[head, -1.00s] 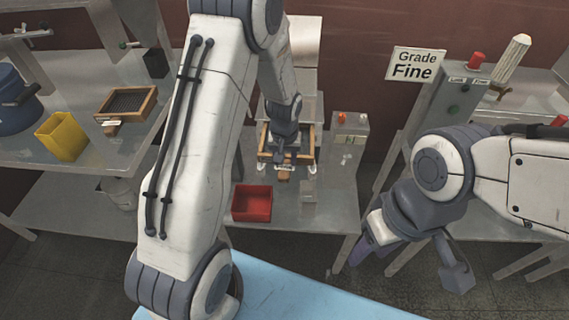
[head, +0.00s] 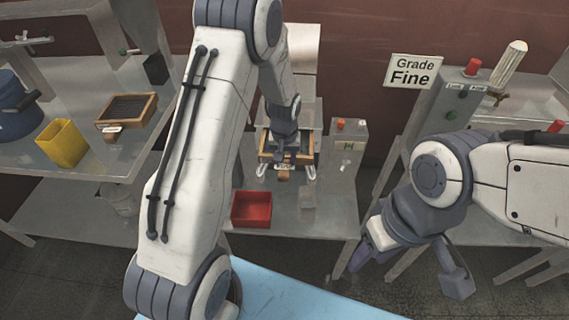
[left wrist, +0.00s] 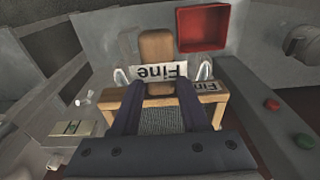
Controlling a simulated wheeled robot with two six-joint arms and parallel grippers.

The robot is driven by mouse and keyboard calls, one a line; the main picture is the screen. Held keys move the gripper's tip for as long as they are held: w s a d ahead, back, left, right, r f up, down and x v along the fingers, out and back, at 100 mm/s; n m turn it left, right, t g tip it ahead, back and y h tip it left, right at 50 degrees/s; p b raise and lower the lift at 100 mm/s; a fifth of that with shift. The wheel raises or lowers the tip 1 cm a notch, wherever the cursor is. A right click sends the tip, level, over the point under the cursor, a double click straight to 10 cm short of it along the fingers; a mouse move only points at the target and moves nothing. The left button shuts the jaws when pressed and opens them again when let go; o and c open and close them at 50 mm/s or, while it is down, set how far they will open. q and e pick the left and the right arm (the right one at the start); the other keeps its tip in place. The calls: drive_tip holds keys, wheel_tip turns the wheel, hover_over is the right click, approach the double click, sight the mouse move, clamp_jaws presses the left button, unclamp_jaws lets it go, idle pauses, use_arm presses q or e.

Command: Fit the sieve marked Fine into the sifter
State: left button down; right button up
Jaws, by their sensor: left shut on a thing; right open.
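The sieve (head: 303,147), a wooden frame with dark mesh, sits at the sifter (head: 306,113) on the middle bench. Pale clamps stand on both sides of the handle. My right gripper (head: 415,268) is open and empty, away from the bench.
A wall sign (head: 413,70) reads "Grade Fine". A control box (head: 345,150) with a green mark stands right of the sifter. A red bin (head: 251,209) is in front. Another sieve (head: 127,109) and a yellow container (head: 61,144) are on the left bench.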

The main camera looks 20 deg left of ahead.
use_arm(q)
drive_tip(key=shift+w+a, duration=0.2)
drive_tip(key=shift+w, duration=0.4)
drive_tip(key=shift+w+a, duration=0.15)
drive_tip(key=shift+w, duration=0.4)
drive_tip(key=shift+w+a, duration=0.1)
drive_tip(key=shift+w, duration=0.2)
drive_tip(key=shift+w+a, duration=0.2)
drive_tip(key=shift+w, duration=0.6)
drive_tip(key=shift+w+a, duration=0.35)
drive_tip(key=shift+w, duration=0.8)
drive_tip(key=shift+w+a, duration=0.3)
drive_tip(key=shift+w, duration=0.8)
drive_tip(key=shift+w+a, duration=0.35)
drive_tip(key=shift+w, duration=0.8)
drive_tip(key=shift+c, duration=1.7)
unclamp_jaws()
wheel_tip(320, 180, up, 10)
drive_tip(key=s+b, duration=0.1)
drive_tip(key=shift+d+r+b, duration=0.15)
drive_tip(key=shift+r+b, duration=0.1)
drive_tip(key=shift+b, duration=0.05)
